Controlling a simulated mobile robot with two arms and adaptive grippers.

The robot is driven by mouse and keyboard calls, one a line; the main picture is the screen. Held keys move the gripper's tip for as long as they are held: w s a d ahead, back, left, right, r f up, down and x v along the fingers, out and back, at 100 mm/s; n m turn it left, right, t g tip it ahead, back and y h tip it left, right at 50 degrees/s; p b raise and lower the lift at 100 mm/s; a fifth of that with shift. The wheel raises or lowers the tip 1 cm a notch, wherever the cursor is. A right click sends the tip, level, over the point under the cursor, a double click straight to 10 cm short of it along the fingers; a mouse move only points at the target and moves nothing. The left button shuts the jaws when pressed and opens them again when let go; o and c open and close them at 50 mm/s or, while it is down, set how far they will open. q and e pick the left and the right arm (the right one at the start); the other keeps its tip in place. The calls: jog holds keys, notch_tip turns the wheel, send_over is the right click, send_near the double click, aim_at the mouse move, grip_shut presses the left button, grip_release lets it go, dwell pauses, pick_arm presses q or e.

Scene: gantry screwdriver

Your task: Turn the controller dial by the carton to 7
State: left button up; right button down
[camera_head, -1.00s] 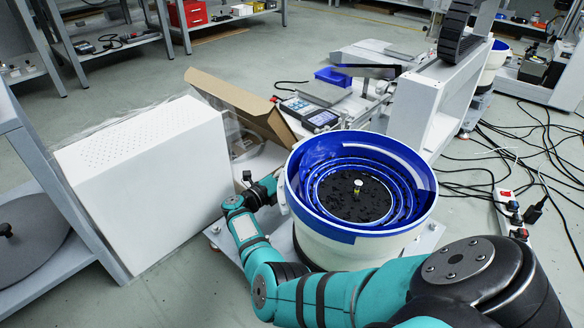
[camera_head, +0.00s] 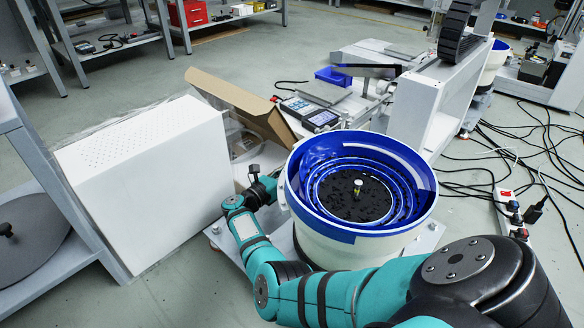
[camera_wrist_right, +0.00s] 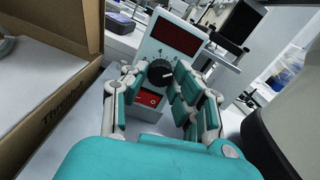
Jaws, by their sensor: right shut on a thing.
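The controller (camera_wrist_right: 178,57) is a light grey box with a dark red display and a red switch in the right wrist view. Its black dial (camera_wrist_right: 160,72) sits below the display, with a light pointer mark; the numbers around it are too small to read surely. My right gripper (camera_wrist_right: 162,79) has its fingers on both sides of the dial and is shut on it. In the head view my right gripper (camera_head: 262,187) is between the carton and the bowl feeder, and the dial cannot be made out there. The open cardboard carton (camera_head: 243,106) stands behind it. My left gripper is not in view.
A blue and white bowl feeder (camera_head: 388,242) stands close to the right of my right gripper. Another device with a screen (camera_head: 318,117) lies behind the bowl. Cables cover the floor at right.

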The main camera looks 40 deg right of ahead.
jog(key=shift+f+m, duration=0.1)
jog(key=shift+m, duration=0.4)
jog(key=shift+a, duration=0.1)
jog(key=c, duration=1.1)
grip_release()
jog(key=shift+o, duration=0.2)
notch_tip(320, 180, up, 10)
